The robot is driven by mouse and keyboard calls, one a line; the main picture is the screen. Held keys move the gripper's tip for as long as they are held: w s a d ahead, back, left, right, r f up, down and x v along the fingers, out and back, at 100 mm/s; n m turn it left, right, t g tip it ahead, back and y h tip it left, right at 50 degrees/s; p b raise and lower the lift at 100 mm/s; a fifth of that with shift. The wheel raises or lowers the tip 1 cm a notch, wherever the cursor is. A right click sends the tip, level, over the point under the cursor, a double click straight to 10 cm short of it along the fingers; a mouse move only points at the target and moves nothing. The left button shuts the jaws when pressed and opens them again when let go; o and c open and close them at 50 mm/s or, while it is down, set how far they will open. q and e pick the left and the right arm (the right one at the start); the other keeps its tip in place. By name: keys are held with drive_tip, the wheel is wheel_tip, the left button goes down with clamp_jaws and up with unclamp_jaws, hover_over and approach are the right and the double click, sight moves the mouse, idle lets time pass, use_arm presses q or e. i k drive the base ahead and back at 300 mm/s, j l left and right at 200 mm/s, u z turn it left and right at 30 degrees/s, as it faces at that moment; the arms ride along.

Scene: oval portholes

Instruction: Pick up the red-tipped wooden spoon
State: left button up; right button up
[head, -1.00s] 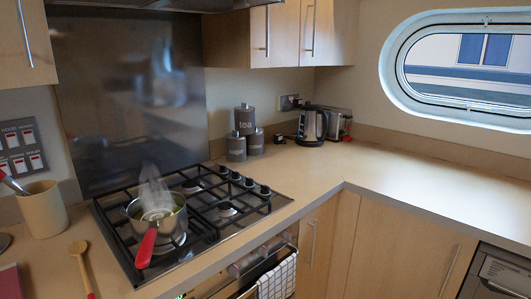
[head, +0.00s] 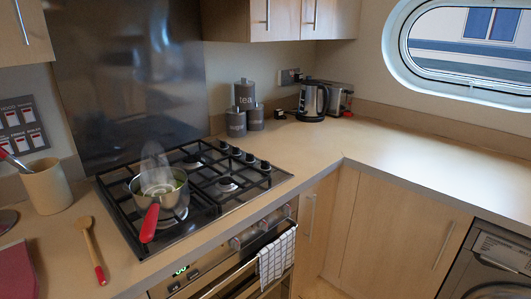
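The wooden spoon (head: 91,248) lies flat on the counter left of the hob. Its bowl points away from me and its red tip (head: 101,275) points toward the counter's front edge. Nothing covers it. Neither of my grippers shows in the head view.
A steaming pot (head: 161,191) with a red handle (head: 149,224) sits on the gas hob (head: 222,211), right of the spoon. A beige utensil pot (head: 47,188) stands behind the spoon. A dark red item (head: 17,272) lies to its left. The right counter (head: 420,155) is largely clear.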

sight(83, 223)
drive_tip(key=u, duration=1.25)
